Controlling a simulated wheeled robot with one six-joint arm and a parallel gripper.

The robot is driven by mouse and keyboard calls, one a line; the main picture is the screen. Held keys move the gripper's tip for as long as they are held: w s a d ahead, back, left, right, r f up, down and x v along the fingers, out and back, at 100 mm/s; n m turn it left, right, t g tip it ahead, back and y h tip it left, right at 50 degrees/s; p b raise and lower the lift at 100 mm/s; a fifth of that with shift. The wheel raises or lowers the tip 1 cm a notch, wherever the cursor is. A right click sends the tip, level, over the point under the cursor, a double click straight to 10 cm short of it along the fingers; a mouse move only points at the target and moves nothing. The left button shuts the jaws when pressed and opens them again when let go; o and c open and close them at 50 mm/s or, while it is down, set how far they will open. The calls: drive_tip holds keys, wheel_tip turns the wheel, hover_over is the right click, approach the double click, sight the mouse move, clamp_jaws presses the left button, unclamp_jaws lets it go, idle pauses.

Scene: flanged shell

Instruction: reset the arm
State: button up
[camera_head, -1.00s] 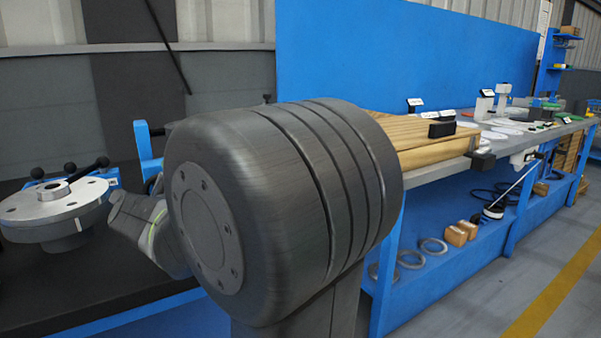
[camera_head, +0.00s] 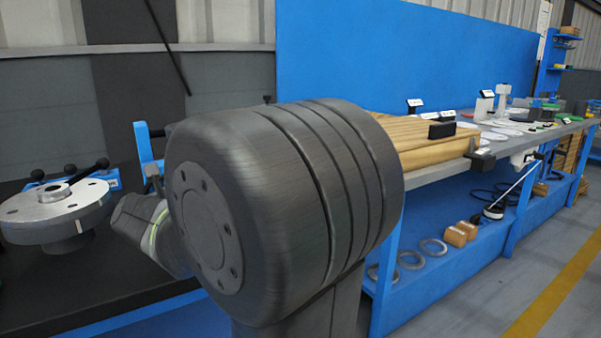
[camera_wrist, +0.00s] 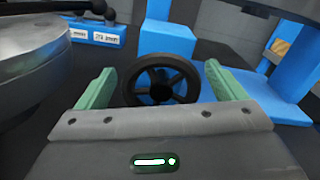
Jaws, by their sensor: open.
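My gripper (camera_wrist: 158,88) shows in the wrist view with its two green fingers wide apart and nothing between them. A dark spoked handwheel (camera_wrist: 161,82) lies beyond the fingertips, in line with the gap; I cannot tell its distance. In the head view my large grey arm joint fills the middle and the gripper itself is hidden behind it. The silver flanged shell (camera_head: 58,212) stands on the dark bench at the left. Its rounded metal side also shows at the upper left of the wrist view (camera_wrist: 45,55).
Black-knobbed levers on blue blocks (camera_head: 95,178) stand just behind the shell. A blue block (camera_wrist: 168,40) rises behind the handwheel. A wooden board (camera_head: 410,130) lies on the long workbench (camera_head: 430,174) at the right. Metal rings (camera_head: 411,259) rest on its lower shelf.

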drive_tip(key=shift+m, duration=0.8)
